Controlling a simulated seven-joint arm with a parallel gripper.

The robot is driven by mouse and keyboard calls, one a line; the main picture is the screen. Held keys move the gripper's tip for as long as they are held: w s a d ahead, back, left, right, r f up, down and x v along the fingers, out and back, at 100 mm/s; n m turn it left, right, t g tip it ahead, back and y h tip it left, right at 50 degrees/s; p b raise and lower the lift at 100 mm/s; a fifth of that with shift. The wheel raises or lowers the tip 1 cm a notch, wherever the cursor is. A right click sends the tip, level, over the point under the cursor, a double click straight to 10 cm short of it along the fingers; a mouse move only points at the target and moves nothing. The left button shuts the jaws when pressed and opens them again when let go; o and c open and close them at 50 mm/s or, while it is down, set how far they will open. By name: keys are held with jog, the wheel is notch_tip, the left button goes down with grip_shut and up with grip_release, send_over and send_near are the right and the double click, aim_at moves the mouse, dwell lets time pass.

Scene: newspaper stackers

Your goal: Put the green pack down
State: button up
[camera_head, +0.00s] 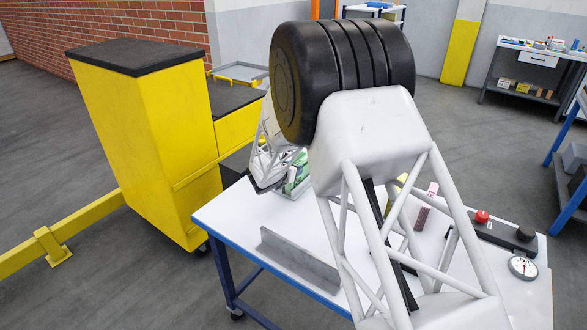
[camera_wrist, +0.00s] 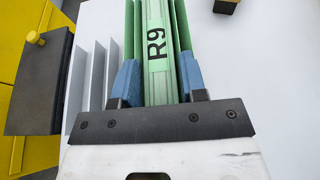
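The green pack (camera_wrist: 158,75) is marked R9 and stands between my gripper's two blue fingers in the wrist view. My gripper (camera_wrist: 163,82) is shut on it, with a finger against each side. Thin green upright plates (camera_wrist: 182,30) flank the pack beyond the fingertips. I cannot tell whether the pack's bottom edge touches anything. In the head view, green parts (camera_head: 301,172) show low beside my gripper over the white table (camera_head: 235,215). My arm hides most of the gripper there.
Several grey upright plates (camera_wrist: 98,75) stand left of the pack. A yellow cabinet (camera_head: 150,140) is left of the table. An angled grey plate (camera_head: 300,262), a dark red block (camera_head: 422,218), a red button (camera_head: 482,217) and a round dial (camera_head: 523,267) are on the table.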

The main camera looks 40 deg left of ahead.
jog(key=o, duration=0.3)
jog(key=shift+r, duration=0.1)
jog(key=v, duration=1.2)
dwell(1.1)
